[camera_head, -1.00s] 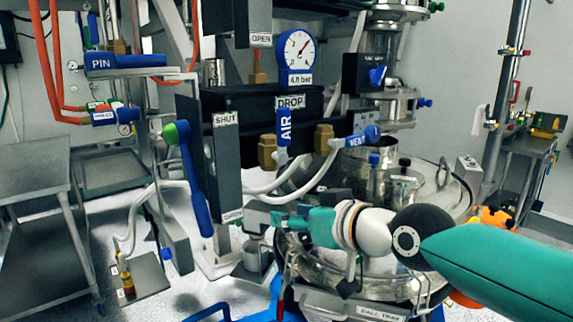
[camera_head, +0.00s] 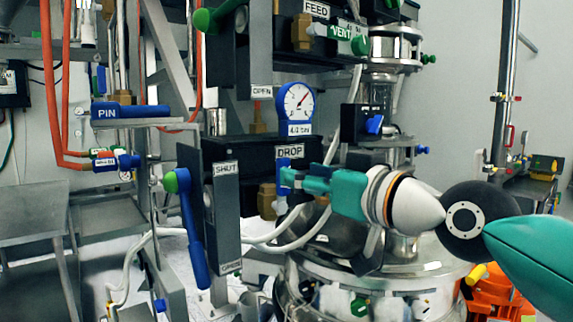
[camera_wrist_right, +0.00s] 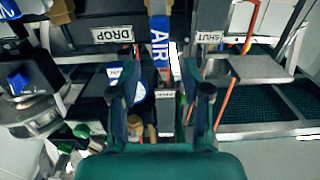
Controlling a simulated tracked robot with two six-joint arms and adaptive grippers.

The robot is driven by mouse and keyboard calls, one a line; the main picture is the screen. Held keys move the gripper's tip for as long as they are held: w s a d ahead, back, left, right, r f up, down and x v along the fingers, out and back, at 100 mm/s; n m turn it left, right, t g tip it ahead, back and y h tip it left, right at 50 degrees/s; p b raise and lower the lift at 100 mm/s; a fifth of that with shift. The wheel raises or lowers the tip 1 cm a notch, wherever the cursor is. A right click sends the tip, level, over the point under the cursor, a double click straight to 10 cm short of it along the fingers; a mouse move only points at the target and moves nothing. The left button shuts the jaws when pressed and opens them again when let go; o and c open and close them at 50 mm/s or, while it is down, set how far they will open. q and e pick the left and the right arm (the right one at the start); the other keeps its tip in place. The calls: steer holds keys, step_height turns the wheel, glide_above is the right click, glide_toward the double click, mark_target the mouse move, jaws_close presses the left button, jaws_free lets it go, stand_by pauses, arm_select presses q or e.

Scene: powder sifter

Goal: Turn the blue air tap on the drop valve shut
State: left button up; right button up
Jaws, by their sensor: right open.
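The blue air tap (camera_head: 290,163) is on the drop valve, under the DROP label (camera_head: 289,152). In the right wrist view the tap's blue handle, marked AIR (camera_wrist_right: 160,48), points along the picture's vertical. It lies between and just beyond the spread fingers of my right gripper (camera_wrist_right: 162,80), which is open. I cannot tell whether a finger touches the handle. A second blue tap (camera_wrist_right: 140,90) shows by the left finger in the wrist view. My left gripper is not in view.
A blue-rimmed gauge (camera_head: 297,103) sits above the drop valve. A long blue lever with a green hub (camera_head: 193,222) hangs by the SHUT plate (camera_head: 226,205) at left. White hoses (camera_head: 290,232) run below the valve. A steel vessel (camera_head: 410,278) stands beneath my right arm.

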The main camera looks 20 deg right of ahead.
mark_target(284, 195)
steer(key=x, duration=0.6)
steer(key=shift+w+p, duration=0.1)
steer(key=shift+p, duration=0.3)
jaws_close()
steer(key=shift+d, duration=0.15)
